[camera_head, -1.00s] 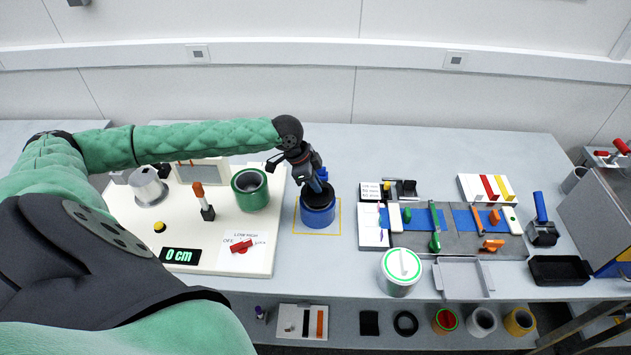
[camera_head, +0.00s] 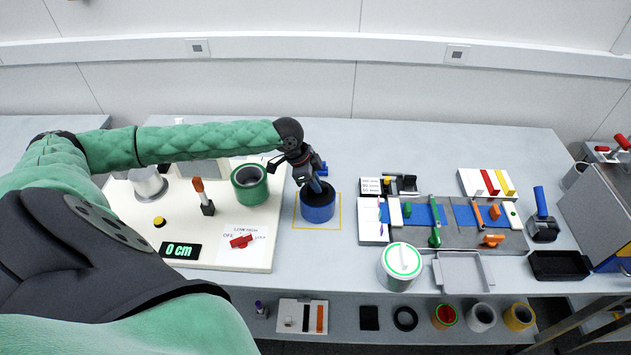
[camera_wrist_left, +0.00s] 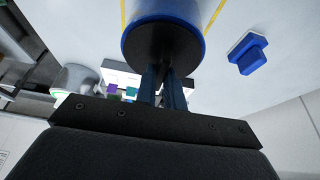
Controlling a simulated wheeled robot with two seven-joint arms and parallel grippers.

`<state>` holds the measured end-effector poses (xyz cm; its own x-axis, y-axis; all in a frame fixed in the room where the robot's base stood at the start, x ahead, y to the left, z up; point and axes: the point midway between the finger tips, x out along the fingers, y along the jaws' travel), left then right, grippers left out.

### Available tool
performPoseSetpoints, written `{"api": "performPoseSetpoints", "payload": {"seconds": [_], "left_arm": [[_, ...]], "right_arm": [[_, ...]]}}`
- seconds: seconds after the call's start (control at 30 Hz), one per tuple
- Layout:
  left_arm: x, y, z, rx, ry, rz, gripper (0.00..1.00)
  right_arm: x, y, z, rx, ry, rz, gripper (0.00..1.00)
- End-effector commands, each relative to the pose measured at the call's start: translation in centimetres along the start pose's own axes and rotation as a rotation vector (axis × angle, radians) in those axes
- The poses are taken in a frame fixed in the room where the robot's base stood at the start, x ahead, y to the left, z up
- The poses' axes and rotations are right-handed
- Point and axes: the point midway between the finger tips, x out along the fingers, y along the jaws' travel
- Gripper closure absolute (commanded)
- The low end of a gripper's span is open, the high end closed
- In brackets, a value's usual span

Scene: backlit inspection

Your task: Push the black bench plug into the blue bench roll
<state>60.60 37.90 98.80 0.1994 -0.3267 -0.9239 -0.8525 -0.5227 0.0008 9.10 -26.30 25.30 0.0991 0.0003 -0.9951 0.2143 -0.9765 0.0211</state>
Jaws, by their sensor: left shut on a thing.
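The blue bench roll (camera_head: 318,213) stands upright inside a yellow square outline on the bench. The black bench plug (camera_head: 314,198) sits in the roll's top opening, its dark face at about the level of the blue rim. My left gripper (camera_head: 318,187) points down over the roll, shut on the plug. In the left wrist view, the fingers (camera_wrist_left: 164,88) reach the middle of the round black plug (camera_wrist_left: 150,42), with the blue roll wall (camera_wrist_left: 192,12) around it. How deep the plug sits is hidden. My right gripper is not in view.
A green roll (camera_head: 249,185) stands left of the blue one on a white board (camera_head: 130,215). A blue handled block (camera_wrist_left: 248,55) lies close by the roll. A tool board (camera_head: 470,242) and a white tin (camera_head: 400,265) stand to the right. Bench behind is clear.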

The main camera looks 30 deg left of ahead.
Motion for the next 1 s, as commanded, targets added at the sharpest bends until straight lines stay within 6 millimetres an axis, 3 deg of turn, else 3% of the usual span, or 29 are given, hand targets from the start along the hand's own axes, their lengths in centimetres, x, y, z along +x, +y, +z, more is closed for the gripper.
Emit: {"api": "performPoseSetpoints", "payload": {"seconds": [0.37,0.4,0.53,1.0], "left_arm": [[0.2,0.0,0.1,0.0,0.0,0.0,1.0],[0.2,0.0,0.1,0.0,0.0,0.0,0.88],[0.2,0.0,0.1,0.0,0.0,-0.001,0.65],[0.1,-0.1,0.2,0.001,0.0,-0.002,0.65]], "right_arm": [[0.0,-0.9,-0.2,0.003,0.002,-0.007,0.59],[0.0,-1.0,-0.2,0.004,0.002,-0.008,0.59],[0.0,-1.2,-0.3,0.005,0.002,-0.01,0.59],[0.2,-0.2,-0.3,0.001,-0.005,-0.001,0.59]]}}
